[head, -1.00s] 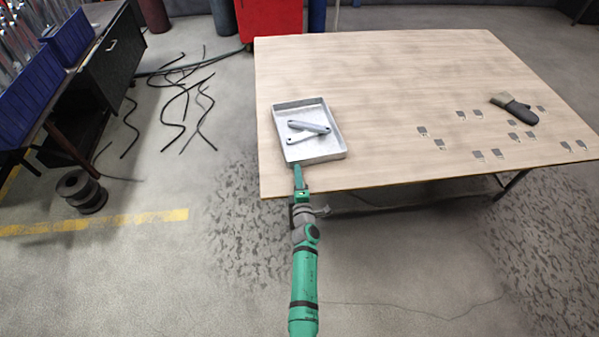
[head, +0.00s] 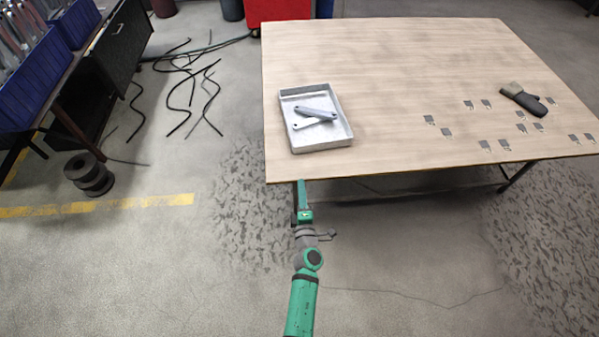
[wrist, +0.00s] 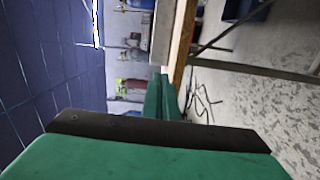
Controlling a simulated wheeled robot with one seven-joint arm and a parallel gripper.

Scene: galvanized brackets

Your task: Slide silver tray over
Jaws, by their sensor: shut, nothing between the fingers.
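The silver tray (head: 321,147) lies flat on the left part of the wooden table, a little in from its front edge. Grey metal brackets (head: 317,113) lie inside it, one crossing another. My gripper (head: 301,184) is shut and empty. Its tip is at the table's front edge, just below the tray in the head view, with a gap between them. The wrist view is turned sideways; the shut green fingers (wrist: 161,94) point toward the table edge, and a grey wall, likely the tray's side (wrist: 162,32), shows beyond them.
The wooden table (head: 400,60) has wide bare room right of and behind the tray. Several small metal plates (head: 485,145) and a dark glove-like item (head: 524,98) lie at its right. Black cables (head: 190,95) and a spool (head: 88,174) are on the floor at left.

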